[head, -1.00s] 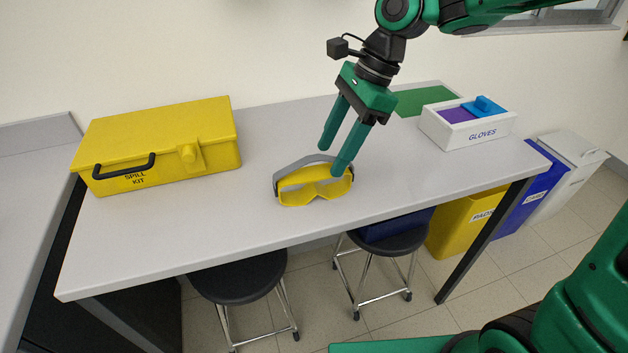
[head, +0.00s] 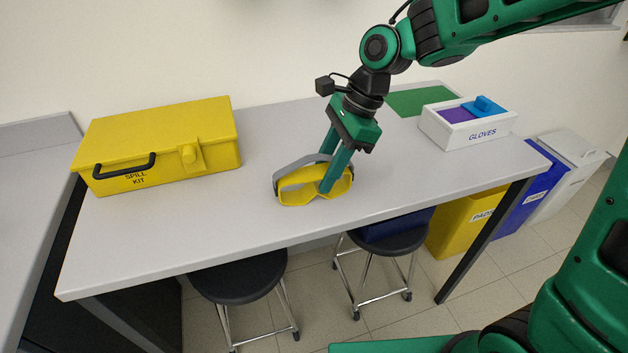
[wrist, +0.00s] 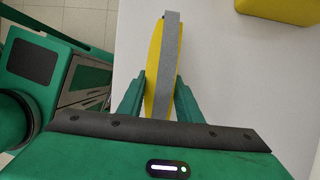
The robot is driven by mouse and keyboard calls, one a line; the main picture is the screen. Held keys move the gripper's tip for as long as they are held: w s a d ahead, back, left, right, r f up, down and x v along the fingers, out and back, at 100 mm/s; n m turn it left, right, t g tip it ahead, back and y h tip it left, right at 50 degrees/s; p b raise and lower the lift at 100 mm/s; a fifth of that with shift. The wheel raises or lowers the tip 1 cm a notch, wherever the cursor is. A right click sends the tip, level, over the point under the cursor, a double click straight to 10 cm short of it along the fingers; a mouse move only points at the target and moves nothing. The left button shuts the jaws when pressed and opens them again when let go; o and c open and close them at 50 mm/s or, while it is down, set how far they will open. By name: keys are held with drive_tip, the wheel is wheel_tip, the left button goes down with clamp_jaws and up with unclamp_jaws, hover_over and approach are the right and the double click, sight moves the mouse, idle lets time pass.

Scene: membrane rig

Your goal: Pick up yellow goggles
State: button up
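The yellow goggles (head: 300,190) with a grey strap rest on the grey table near its front edge. My gripper (head: 324,176) is lowered over their right part. One finger is in front of the yellow lens frame, and the other is behind, partly hidden by the strap. The fingers are still spread about the goggles' thickness; firm contact does not show.
A yellow spill kit case (head: 160,145) stands on the left of the table (head: 230,225). A white gloves box (head: 468,128) and a green mat (head: 418,100) are at the right. Stools (head: 240,278) stand below the front edge. The table around the goggles is clear.

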sight(325, 157)
drive_tip(key=shift+c, duration=1.4)
drive_tip(key=shift+r, duration=0.1)
drive_tip(key=shift+r, duration=0.65)
wheel_tip(325, 157, up, 3)
drive_tip(key=shift+w+f, duration=0.1)
drive_tip(key=shift+f, duration=0.05)
drive_tip(key=s+a+r, duration=0.5)
drive_tip(key=s+r, duration=0.5)
drive_tip(key=r, duration=0.2)
drive_tip(key=shift+s+r, duration=0.3)
drive_tip(key=shift+s, duration=0.05)
